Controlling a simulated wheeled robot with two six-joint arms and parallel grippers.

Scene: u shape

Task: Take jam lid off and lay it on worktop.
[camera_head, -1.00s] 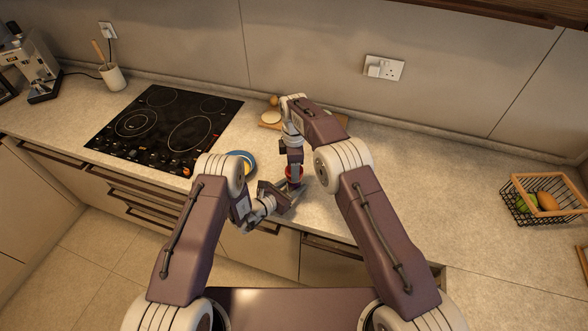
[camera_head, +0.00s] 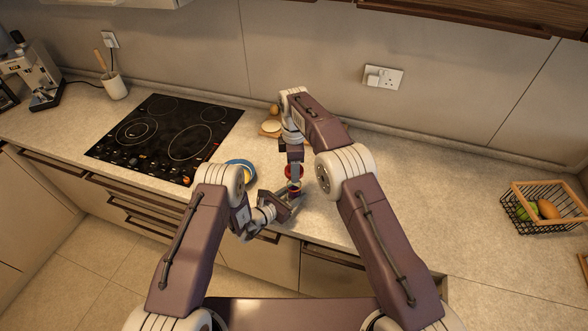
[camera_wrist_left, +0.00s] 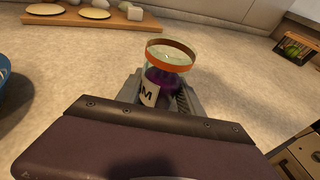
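The jam jar (camera_wrist_left: 150,94), with purple contents and a label with a dark letter, is between my left gripper's fingers in the left wrist view. In the head view, my left gripper (camera_head: 291,197) is around the jar, low over the worktop's front edge (camera_head: 318,226). The red jam lid (camera_head: 288,171) is just above the jar, at the fingertips of my right gripper (camera_head: 295,172), which points down from above. The fingers partly hide the lid. An orange-rimmed round piece (camera_wrist_left: 170,66) shows above the purple contents; I cannot tell if it is the lid or the jar's rim.
A blue dish (camera_head: 248,164) lies left of the jar, by the hob (camera_head: 170,135). A board with pale round items (camera_wrist_left: 60,18) is at the back. A wire basket of fruit (camera_head: 542,207) stands far right.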

